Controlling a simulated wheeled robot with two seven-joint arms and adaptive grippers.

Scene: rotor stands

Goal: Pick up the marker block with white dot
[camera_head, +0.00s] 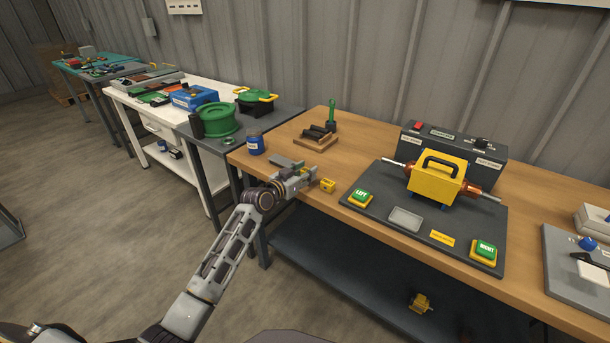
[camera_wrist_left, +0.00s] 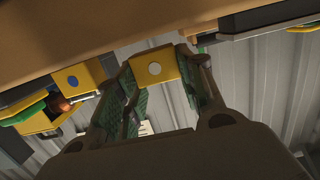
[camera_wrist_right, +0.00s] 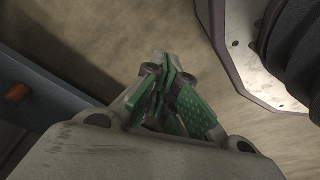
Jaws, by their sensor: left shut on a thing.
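The yellow marker block with the white dot (camera_wrist_left: 150,80) shows in the left wrist view between the green-padded fingers of my left gripper (camera_wrist_left: 157,68), which is shut on it. The block is close to the brown table surface; I cannot tell whether it touches it. A second yellow block with a blue dot (camera_wrist_left: 72,82) is beside it on the left. In the head view my left gripper (camera_head: 306,175) is at the wooden table's front edge, with a yellow block (camera_head: 328,185) just right of its tips. My right gripper (camera_wrist_right: 168,85) is shut and empty over the floor.
The wooden bench (camera_head: 290,140) holds a blue jar (camera_head: 255,145), a wooden stand (camera_head: 314,140) and a dark board (camera_head: 400,235) with a yellow rotor unit (camera_head: 437,182) and green buttons. A yellow piece (camera_head: 420,302) sits on the lower shelf.

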